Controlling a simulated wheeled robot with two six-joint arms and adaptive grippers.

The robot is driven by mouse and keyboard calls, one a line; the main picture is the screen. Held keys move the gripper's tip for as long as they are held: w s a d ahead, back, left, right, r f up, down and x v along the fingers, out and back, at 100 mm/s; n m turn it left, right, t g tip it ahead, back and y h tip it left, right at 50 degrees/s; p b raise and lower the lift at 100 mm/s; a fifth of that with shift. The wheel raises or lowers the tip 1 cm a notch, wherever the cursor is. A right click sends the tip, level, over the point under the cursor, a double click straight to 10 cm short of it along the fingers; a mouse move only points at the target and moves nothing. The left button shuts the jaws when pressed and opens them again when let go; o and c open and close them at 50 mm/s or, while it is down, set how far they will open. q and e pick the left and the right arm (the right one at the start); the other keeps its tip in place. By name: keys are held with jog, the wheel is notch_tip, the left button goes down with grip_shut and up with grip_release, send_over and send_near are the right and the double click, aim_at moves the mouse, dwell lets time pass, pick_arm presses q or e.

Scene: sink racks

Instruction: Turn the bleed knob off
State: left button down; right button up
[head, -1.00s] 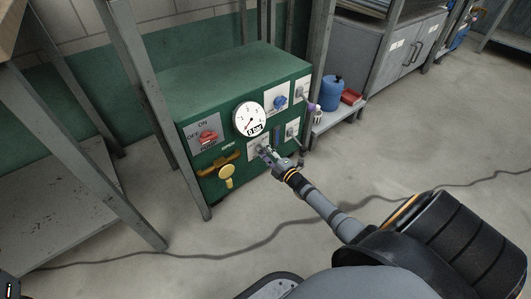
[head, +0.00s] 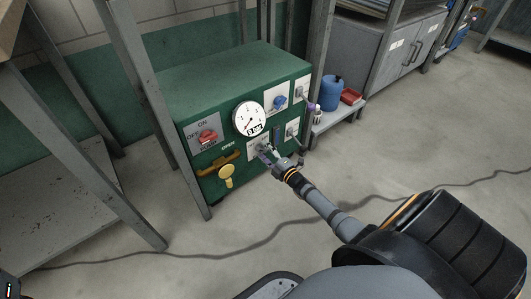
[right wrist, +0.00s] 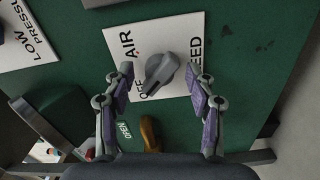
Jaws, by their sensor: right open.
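The bleed knob is a grey knob (right wrist: 161,72) with a raised bar, on a white plate (right wrist: 120,41) marked AIR, OFF and BLEED. Its bar lies slanted in the right wrist view, with one end by the OFF mark. I cannot tell which end is the pointer. My right gripper (right wrist: 163,77) is open, with one finger on each side of the knob and visible gaps to it. In the head view the right gripper (head: 270,156) is at the front of the green panel and partly hides the knob's plate. My left gripper is not in view.
The green cabinet (head: 225,82) also carries a gauge (head: 249,118), a red switch (head: 207,136), a yellow handle (head: 226,172) and a blue knob (head: 279,101). Rack posts stand close on both sides. A blue container (head: 331,93) sits on a low shelf at right. A cable crosses the floor.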

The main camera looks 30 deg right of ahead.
jog(key=shift+s, duration=0.1)
jog(key=s, duration=1.1)
jog(key=shift+s+d, duration=0.4)
jog(key=shift+d, duration=0.05)
